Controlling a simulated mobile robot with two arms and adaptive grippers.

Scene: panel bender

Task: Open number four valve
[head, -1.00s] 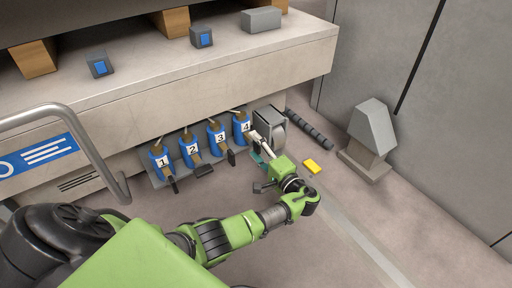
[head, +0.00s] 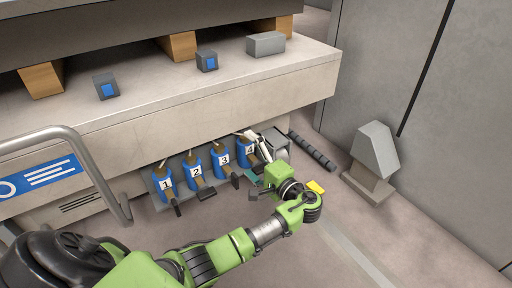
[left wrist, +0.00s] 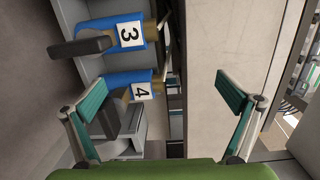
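The number four valve (head: 250,151) is a blue cylinder with a white "4" label, at the right end of a row of valves under the bench. It also shows in the left wrist view (left wrist: 128,78), where its dark grey lever (left wrist: 106,122) is partly behind one finger. My left gripper (head: 257,160) is beside this valve and partly covers it in the head view. In the left wrist view my left gripper (left wrist: 163,97) has its teal fingertips wide apart with nothing held. Whether the left finger touches the lever is not clear. My right gripper is not in view.
Valves three (head: 221,159), two (head: 195,171) and one (head: 165,184) stand left of it. A grey pedestal (head: 373,160) stands right. A metal rail (head: 92,165) is at left.

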